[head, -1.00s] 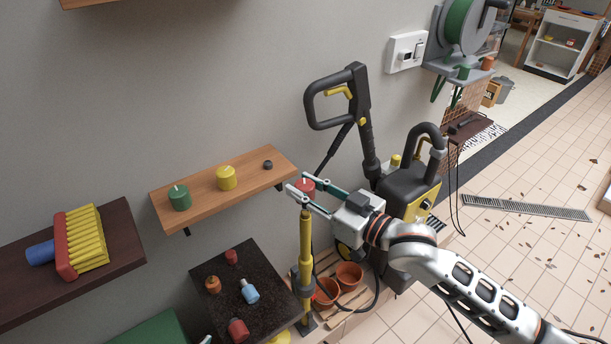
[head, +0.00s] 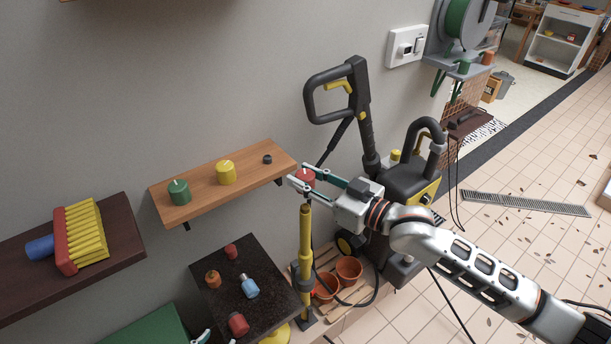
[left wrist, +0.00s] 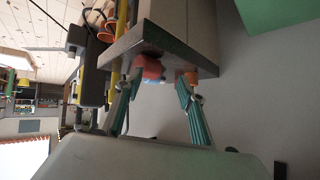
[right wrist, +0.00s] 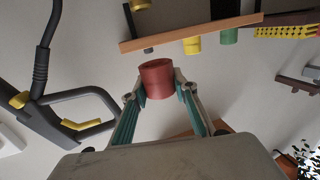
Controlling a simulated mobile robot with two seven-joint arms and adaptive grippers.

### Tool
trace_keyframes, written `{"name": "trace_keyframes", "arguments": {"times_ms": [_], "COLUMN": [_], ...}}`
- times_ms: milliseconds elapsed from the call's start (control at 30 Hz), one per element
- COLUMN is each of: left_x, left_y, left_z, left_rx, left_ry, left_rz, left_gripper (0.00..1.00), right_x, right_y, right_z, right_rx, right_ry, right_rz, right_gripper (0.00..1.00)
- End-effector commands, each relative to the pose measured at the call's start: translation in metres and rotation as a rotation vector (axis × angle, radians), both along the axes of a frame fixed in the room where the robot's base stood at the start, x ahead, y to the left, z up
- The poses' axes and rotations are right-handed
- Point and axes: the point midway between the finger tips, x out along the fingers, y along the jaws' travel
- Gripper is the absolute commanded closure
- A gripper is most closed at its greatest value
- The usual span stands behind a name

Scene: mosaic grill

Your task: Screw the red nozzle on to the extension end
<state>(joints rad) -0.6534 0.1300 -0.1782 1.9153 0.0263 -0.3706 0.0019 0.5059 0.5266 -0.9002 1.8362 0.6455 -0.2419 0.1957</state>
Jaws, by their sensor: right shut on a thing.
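The red nozzle (head: 306,177) is between the fingertips of my right gripper (head: 299,182), which is shut on it; it also shows in the right wrist view (right wrist: 156,78). My left gripper (left wrist: 160,88) is open and empty by the dark stand's edge. Only its fingertip shows at the bottom of the head view.
A wooden shelf (head: 205,203) holds a green nozzle (head: 179,191), a yellow nozzle (head: 226,172) and a small dark piece. The dark stand (head: 222,305) carries red and orange fittings and a blue bottle (head: 249,286). The pressure washer (head: 405,185) and pots stand to the right.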

Motion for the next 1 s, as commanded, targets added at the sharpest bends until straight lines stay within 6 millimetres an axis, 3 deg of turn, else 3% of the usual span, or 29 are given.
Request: {"name": "trace_keyframes", "arguments": {"times_ms": [300,500,1000], "left_x": [0.012,0.012,0.012], "left_y": [-0.018,-0.022,-0.021], "left_z": [0.006,0.000,0.001], "left_rx": [-0.028,-0.034,-0.031], "left_ry": [-0.048,-0.049,-0.052], "left_rz": [-0.023,-0.028,-0.028], "left_gripper": [0.61,0.61,0.61], "right_x": [0.000,0.000,0.000], "right_y": [0.000,0.000,0.000], "right_z": [-0.031,-0.045,-0.047], "right_rx": [-0.001,-0.001,-0.001], "right_ry": [-0.001,0.000,-0.001], "right_rz": [-0.001,0.000,0.000], "right_gripper": [0.90,0.90,0.90]}}
